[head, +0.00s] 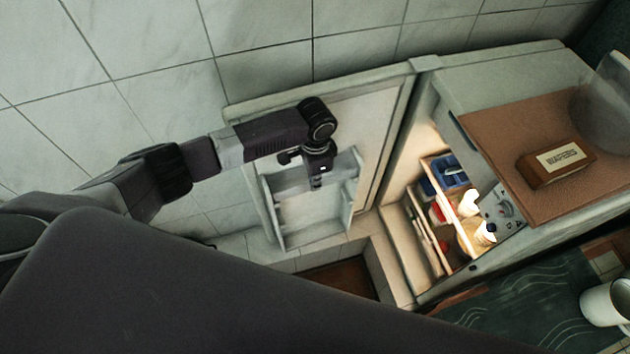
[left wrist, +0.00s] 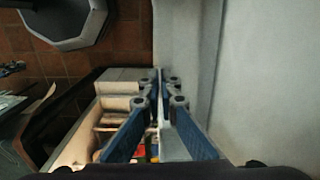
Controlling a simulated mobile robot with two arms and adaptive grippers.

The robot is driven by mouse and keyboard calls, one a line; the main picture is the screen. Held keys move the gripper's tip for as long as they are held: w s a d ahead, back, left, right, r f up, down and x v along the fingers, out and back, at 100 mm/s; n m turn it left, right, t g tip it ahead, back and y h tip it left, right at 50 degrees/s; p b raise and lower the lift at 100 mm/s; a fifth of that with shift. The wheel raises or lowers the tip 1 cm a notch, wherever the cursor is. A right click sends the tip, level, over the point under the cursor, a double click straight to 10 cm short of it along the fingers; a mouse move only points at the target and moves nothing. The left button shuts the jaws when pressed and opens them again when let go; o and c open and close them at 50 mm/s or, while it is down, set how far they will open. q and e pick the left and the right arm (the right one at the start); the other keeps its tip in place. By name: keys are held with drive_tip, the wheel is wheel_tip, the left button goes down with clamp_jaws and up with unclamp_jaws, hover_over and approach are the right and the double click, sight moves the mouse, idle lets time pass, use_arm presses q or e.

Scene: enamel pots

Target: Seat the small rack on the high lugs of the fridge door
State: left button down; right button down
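The fridge door (head: 378,112) stands open on the left of the fridge in the head view, its pale inner side showing. The small rack (head: 314,239), a pale open frame, is in front of the door's inner face. Whether it rests on any lugs cannot be told. My left gripper (head: 316,184) is at the rack's upper middle. In the left wrist view the blue fingers of the left gripper (left wrist: 160,78) meet closely, with a thin pale wall of the rack (left wrist: 174,143) between them. The lugs are not clearly visible. My right gripper is in neither view.
The open fridge (head: 440,95) holds lit shelves with bottles and a blue box (head: 452,177). A brown board on top carries a wafers box (head: 556,165) and a clear bowl (head: 606,105). A white pot (head: 606,302) stands at lower right. A tiled wall rises behind the door.

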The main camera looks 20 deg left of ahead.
use_arm(q)
drive_tip(key=shift+f, duration=0.15)
drive_tip(key=c, duration=2.1)
unclamp_jaws()
wheel_tip(320, 180, up, 12)
drive_tip(key=shift+s+r, duration=0.1)
